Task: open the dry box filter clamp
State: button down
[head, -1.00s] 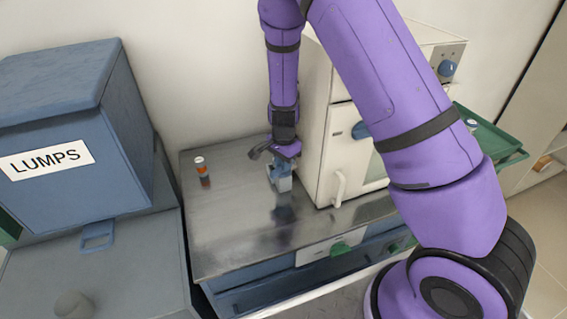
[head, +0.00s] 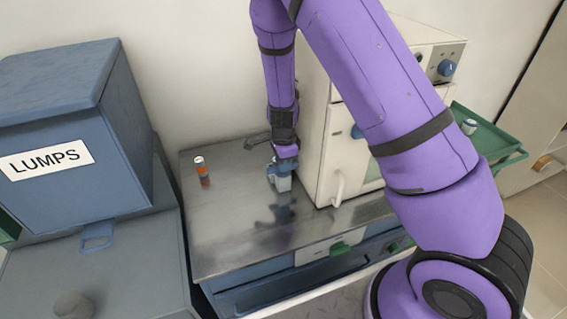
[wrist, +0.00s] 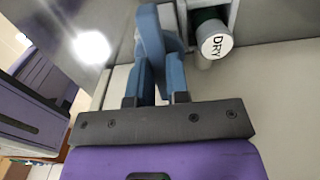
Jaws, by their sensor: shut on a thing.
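In the wrist view, my gripper (wrist: 160,72) has its two blue fingers shut on a blue lever (wrist: 151,30), which appears to be the filter clamp's. The lever stands between the fingers and runs on past their tips. Just right of it is a white round cap marked DRY (wrist: 216,45), in front of a dark green opening. In the head view, my gripper (head: 281,167) points down at a small pale block (head: 284,184) on the steel bench, close to the white furnace. The fingers hide most of the clamp there, so its exact angle cannot be told.
The white furnace (head: 340,150) stands close on the right of my gripper. A small orange-and-white bottle (head: 199,166) stands left on the steel bench (head: 230,235). A blue LUMPS bin (head: 60,190) is farther left. A green tray (head: 490,140) is at right. The bench front is clear.

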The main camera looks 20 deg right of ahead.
jog(key=c, duration=1.1)
grip_release()
notch_tip(320, 180, up, 11)
jog(key=shift+f, duration=0.1)
